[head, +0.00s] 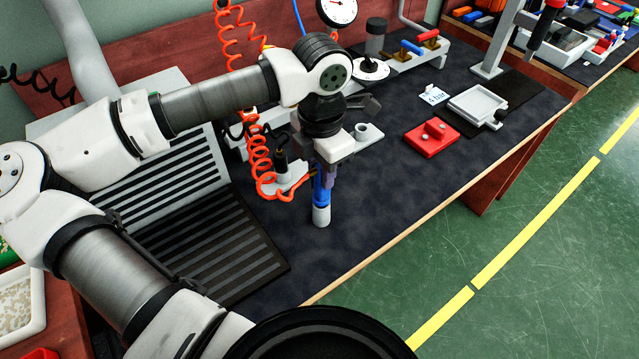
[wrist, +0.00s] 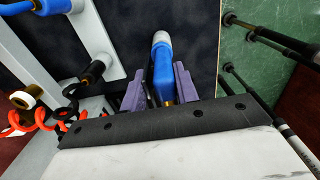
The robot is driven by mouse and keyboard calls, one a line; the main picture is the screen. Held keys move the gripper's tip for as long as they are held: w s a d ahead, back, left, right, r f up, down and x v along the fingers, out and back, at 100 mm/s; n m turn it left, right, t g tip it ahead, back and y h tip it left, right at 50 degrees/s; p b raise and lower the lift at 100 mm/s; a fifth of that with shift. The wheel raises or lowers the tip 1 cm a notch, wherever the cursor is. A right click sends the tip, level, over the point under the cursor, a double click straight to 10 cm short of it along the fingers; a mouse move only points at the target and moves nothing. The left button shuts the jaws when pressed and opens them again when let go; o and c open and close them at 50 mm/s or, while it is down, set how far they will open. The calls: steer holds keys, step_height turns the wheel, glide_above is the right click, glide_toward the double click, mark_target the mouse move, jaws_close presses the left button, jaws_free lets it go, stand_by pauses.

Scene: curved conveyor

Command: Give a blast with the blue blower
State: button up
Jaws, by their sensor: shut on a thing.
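The blue blower (head: 319,192) hangs upright below my gripper (head: 325,172), with its pale grey end pointing down at the dark mat. I cannot tell whether that end touches the mat. In the wrist view the blue blower (wrist: 163,70) lies between the two purple fingers of my gripper (wrist: 160,85). The fingers are shut on its blue body. Its upper end is hidden by the gripper.
A grey holder (head: 294,183) with a coiled orange hose (head: 259,158) stands close on the left. Slatted grey panels (head: 208,240) lie further left. A red block (head: 431,138) and a grey tray (head: 478,104) are to the right. The mat in front is clear up to the wooden table edge.

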steer(key=shift+r+p, duration=1.7)
steer(key=shift+r, duration=2)
